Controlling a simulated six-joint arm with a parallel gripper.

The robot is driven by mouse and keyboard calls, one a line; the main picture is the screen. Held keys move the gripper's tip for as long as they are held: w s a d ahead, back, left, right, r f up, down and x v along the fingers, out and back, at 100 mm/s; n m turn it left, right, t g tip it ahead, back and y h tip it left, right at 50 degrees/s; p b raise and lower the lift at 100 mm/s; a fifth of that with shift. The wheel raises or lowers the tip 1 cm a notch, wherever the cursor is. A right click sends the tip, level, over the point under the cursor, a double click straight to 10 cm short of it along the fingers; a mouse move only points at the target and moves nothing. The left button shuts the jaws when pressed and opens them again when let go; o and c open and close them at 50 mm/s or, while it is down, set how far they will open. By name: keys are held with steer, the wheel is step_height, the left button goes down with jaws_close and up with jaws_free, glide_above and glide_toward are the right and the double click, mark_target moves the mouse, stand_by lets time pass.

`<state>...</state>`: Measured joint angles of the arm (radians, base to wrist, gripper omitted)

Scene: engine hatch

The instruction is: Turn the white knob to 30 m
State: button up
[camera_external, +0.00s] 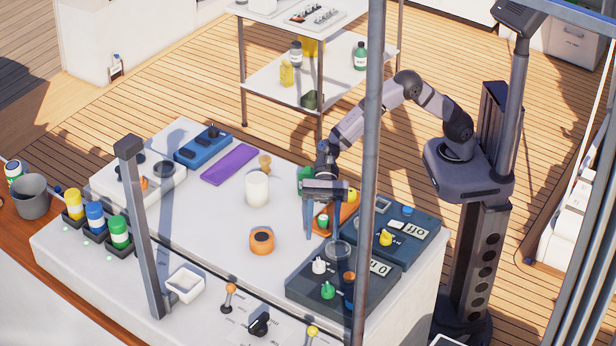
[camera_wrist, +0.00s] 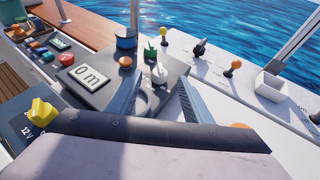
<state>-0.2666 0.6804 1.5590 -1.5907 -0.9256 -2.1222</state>
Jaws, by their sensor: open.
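The white knob (camera_external: 319,266) stands on a dark panel (camera_external: 300,289) at the front right of the white table. In the wrist view the white knob (camera_wrist: 159,74) is ahead of my fingertips, near the middle of the gap between them. I see no contact with the knob. The scale around the knob is too small to read.
A green knob (camera_wrist: 150,52) stands close beside the white one, with an orange button (camera_wrist: 125,62) and a blue knob (camera_wrist: 126,38) nearby. A second panel with a yellow knob (camera_external: 386,238) lies behind. A dark post (camera_external: 367,150) crosses the external view.

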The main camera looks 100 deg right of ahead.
mark_target(319, 266)
steer(key=shift+w+a+f, duration=0.1)
steer(key=shift+a+f, duration=0.1)
steer(key=shift+f, duration=0.65)
steer(key=shift+p+x, duration=1.3)
steer(key=shift+x, duration=2.25)
steer(key=c, duration=1.1)
